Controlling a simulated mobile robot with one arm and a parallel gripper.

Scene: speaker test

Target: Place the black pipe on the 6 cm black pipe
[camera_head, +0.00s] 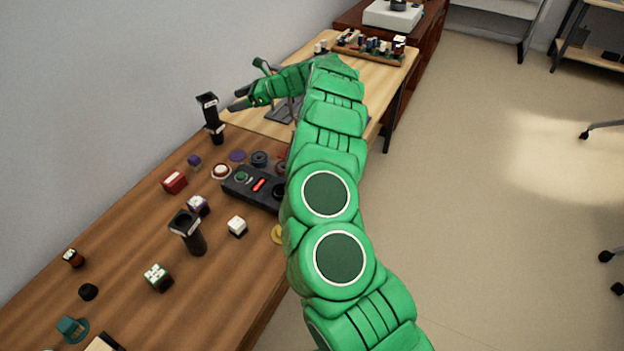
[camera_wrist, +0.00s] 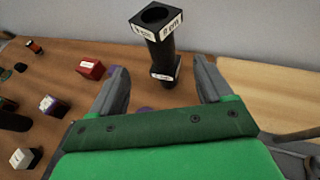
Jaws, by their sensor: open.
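A black pipe (camera_head: 210,113) with a square, white-labelled top stands upright near the wall. Its foot meets a second labelled black collar, the top of a lower black pipe (camera_head: 215,134), so the two look stacked. In the wrist view the upper pipe (camera_wrist: 159,48) and the lower collar (camera_wrist: 165,74) stand ahead of my gripper, between the fingers in the picture. The exact fit between them is hard to see. My gripper (camera_wrist: 160,78) is open and empty; in the head view it (camera_head: 240,98) is right of the stack, apart from it. Another black pipe (camera_head: 193,240) stands nearer on the table.
A black button box (camera_head: 240,188) with a red light sits right of the stack, partly behind my arm. A red box (camera_head: 174,182), a white cube (camera_head: 237,226), a green-and-white cube (camera_head: 157,277) and small items are scattered nearer. A lighter wooden table (camera_head: 250,119) adjoins beyond.

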